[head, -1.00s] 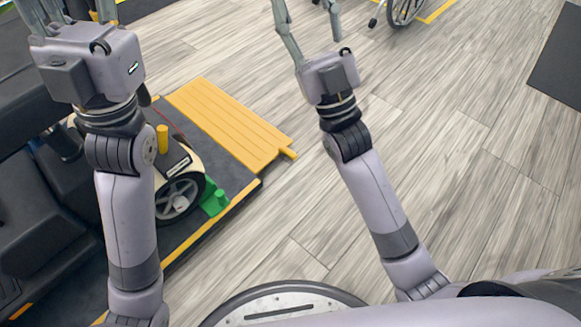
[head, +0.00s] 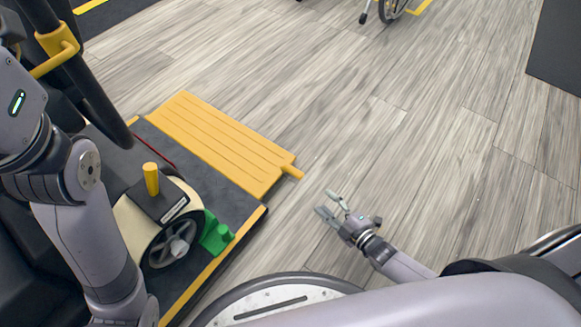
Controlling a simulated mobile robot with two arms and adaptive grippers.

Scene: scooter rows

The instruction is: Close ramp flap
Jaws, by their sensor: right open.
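The yellow ramp flap (head: 220,146) lies open and looks flat, extending from the edge of the dark platform onto the wood floor. It has grooves along its length and a short yellow bar (head: 292,173) sticking out at its right corner. My right gripper (head: 327,203) is open and empty. It is to the right of and a little below that bar in the picture, apart from it, over bare floor. My left arm comes in at the left edge, but its gripper is out of the frame.
A cream wheeled scooter (head: 158,222) with a yellow post stands on the dark platform (head: 232,197), a green block (head: 217,238) beside its wheel. A dark post with a yellow bracket (head: 57,48) rises at upper left. Part of a wheelchair (head: 391,8) shows at the top.

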